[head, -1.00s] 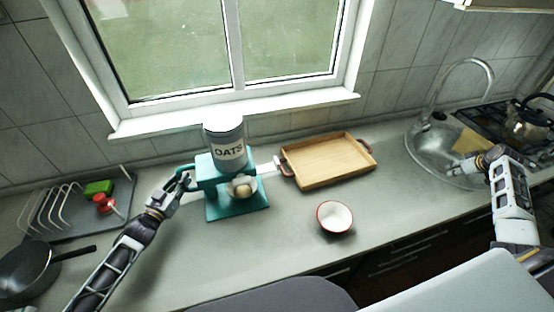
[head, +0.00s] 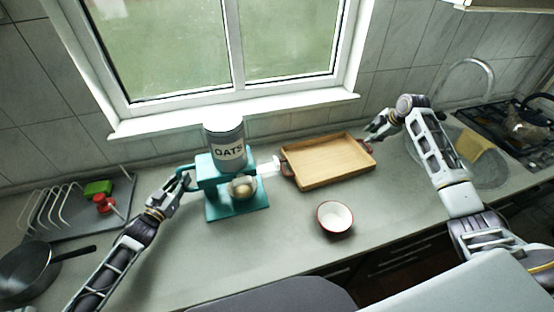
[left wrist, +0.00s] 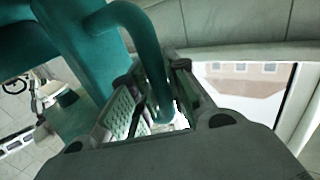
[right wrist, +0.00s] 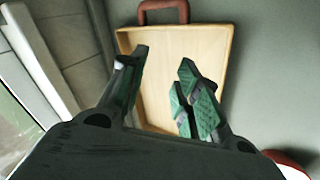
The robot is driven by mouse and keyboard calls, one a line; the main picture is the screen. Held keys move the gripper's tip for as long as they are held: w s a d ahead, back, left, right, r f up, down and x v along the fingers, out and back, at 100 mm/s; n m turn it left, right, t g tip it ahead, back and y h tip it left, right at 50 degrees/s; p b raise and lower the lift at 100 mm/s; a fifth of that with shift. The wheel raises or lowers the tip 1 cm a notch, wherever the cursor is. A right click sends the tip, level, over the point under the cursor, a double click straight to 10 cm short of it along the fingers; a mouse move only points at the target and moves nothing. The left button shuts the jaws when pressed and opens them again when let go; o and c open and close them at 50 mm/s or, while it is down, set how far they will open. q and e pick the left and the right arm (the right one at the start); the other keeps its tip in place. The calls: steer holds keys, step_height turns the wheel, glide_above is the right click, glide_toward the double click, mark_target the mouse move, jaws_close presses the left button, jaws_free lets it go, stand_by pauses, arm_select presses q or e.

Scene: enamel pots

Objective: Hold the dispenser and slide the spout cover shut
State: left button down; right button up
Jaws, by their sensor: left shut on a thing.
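The teal dispenser (head: 212,178) stands upright on the counter with a canister labelled OATS (head: 227,150) on top. A pale spout cover (head: 267,170) sticks out from its right side. A clear bowl (head: 243,187) with pale contents sits under the spout, on the dispenser's base. My left gripper (head: 183,181) is shut on the teal handle (left wrist: 150,55) at the dispenser's left side. My right gripper (head: 372,130) is open and empty, well right of the cover, near the tray's far right corner. The right wrist view shows its fingers apart (right wrist: 160,85) above the tray.
A wooden tray (head: 325,182) with dark red handles lies just right of the spout cover. A small red-rimmed bowl (head: 335,217) stands in front. A dish rack (head: 62,205) and a pan (head: 30,272) are at left; the sink (head: 490,172) is at right.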

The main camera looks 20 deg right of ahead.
steer(key=w+a+r+n, duration=0.1)
steer(key=a+r+n, duration=0.15)
steer(key=a, duration=0.35)
steer(key=w+a+r+n, duration=0.1)
steer(key=a+n, duration=0.2)
steer(key=a, duration=0.3)
steer(key=n+g, duration=0.1)
steer(key=n, duration=1.5)
glide_toward(277, 160)
step_height(277, 160, up, 3)
steer(key=shift+s+a+f, duration=0.1)
steer(key=shift+s+a, duration=0.1)
steer(key=shift+s, duration=0.2)
steer(key=shift+f, duration=0.1)
steer(key=shift+d+x, duration=0.2)
steer(key=shift+x, duration=5.75)
steer(key=shift+s+f, duration=0.1)
steer(key=shift+s, duration=0.05)
jaws_close()
